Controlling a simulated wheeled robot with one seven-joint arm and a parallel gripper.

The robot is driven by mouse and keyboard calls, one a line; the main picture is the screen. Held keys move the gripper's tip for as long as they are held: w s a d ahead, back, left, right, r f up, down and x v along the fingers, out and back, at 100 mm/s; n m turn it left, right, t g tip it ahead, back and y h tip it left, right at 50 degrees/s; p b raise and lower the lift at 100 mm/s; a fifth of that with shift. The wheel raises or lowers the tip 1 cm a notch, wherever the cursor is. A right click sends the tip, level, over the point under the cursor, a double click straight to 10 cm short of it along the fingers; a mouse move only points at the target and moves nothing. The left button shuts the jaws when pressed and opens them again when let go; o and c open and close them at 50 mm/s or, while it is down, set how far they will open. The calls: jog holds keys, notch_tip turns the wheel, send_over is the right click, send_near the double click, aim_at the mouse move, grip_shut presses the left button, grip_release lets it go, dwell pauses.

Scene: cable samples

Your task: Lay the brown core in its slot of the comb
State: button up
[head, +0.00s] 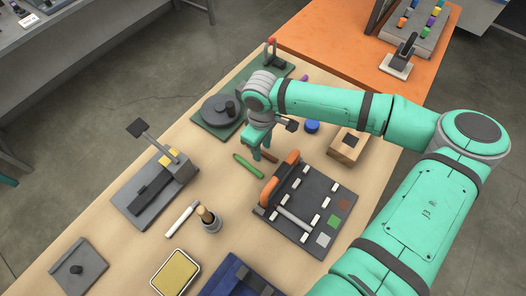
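The brown core (270,156) is a short, thin brown stick at my gripper's fingertips, partly hidden by the fingers. My gripper (261,153) points down over the table, left of the comb, with its fingers at the brown core. I cannot tell whether they are closed on it or whether it is lifted. The comb (289,238) is a dark grey board with rows of white teeth and an orange bar along its left edge. Brown (344,205), green (334,221) and pale grey (323,240) patches mark its right side. A grey core (293,219) lies among the teeth at the near end.
A green core (248,166) lies on the table just left of my gripper. A wooden block (347,146) and a blue round item (312,126) stand behind the comb.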

grip_shut()
jog(key=shift+r, duration=0.1)
